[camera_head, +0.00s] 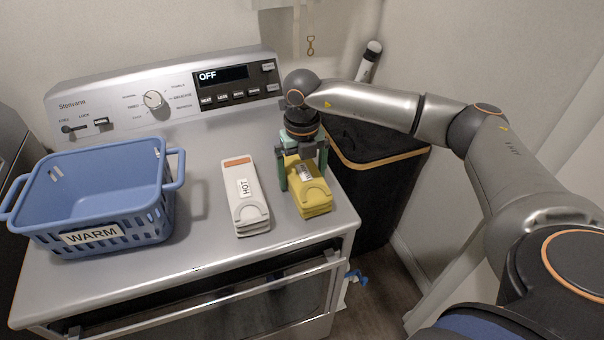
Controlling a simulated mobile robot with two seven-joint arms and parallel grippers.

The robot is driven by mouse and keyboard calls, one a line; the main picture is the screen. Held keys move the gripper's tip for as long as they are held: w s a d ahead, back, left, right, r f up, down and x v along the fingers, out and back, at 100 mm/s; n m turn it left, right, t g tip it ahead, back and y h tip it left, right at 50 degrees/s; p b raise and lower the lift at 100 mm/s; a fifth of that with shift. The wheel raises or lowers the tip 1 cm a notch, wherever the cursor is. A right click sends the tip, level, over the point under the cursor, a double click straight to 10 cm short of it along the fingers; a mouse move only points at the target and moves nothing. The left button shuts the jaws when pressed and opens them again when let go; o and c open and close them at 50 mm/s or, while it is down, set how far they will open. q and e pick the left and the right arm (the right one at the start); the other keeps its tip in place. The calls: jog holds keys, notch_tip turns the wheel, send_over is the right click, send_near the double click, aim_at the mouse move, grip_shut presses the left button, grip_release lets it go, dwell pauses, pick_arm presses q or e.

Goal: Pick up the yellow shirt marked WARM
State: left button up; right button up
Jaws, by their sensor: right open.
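The folded yellow shirt (313,202) lies on the washer top near its right edge. A small label on it is partly hidden, and I cannot read it. My right gripper (303,176) points down over the back part of the yellow shirt. It is open, with one green finger at the shirt's left side and the other at its right side. I cannot tell whether the fingers touch the cloth. My left gripper is not in view.
A folded white shirt marked HOT (246,208) lies just left of the yellow one. A blue basket marked WARM (125,218) stands at the left of the washer top (205,250). The control panel (180,94) rises behind. A black bin (375,185) stands right of the washer.

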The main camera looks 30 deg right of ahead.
jog(key=c, duration=1.3)
